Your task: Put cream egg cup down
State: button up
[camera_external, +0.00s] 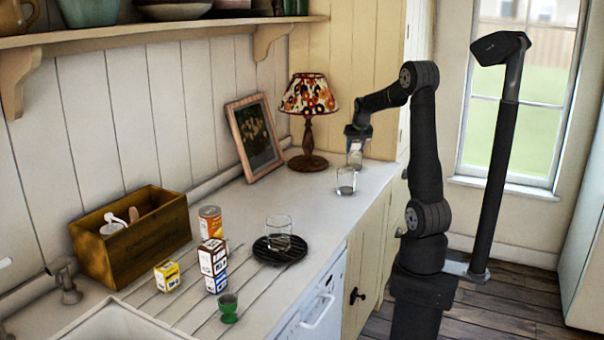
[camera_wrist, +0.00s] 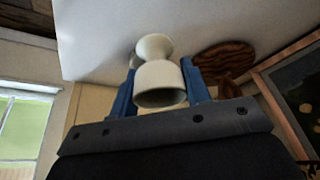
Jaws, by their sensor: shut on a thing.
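The cream egg cup (camera_wrist: 160,76) is between the two blue fingers of my gripper (camera_wrist: 159,86) in the wrist view. Its bowl opens toward the wrist camera and its narrower waist and foot point away, toward the pale worktop. My gripper is shut on it. In the external view my gripper (camera_external: 355,158) points down over the far right end of the white worktop (camera_external: 318,203), in front of the lamp. The cup is small and hard to make out there, and the gap under its foot cannot be judged.
A clear glass (camera_external: 346,181) stands close below my gripper. The floral lamp (camera_external: 307,112) and the leaning picture frame (camera_external: 255,136) are behind. A black trivet (camera_external: 267,257) bears another glass (camera_external: 279,228).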

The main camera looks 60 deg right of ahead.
jog(key=w+a+f, duration=0.2)
jog(key=w+a, duration=0.2)
jog(key=w+a+f, duration=0.2)
jog(key=w+a, duration=0.2)
jog(key=w+a+f, duration=0.3)
jog(key=w+a, duration=0.1)
jog(key=shift+w+a, duration=0.35)
jog(key=shift+w, duration=0.05)
jog(key=shift+f, duration=2.05)
jog(key=shift+f, duration=0.15)
jog(key=o, duration=1)
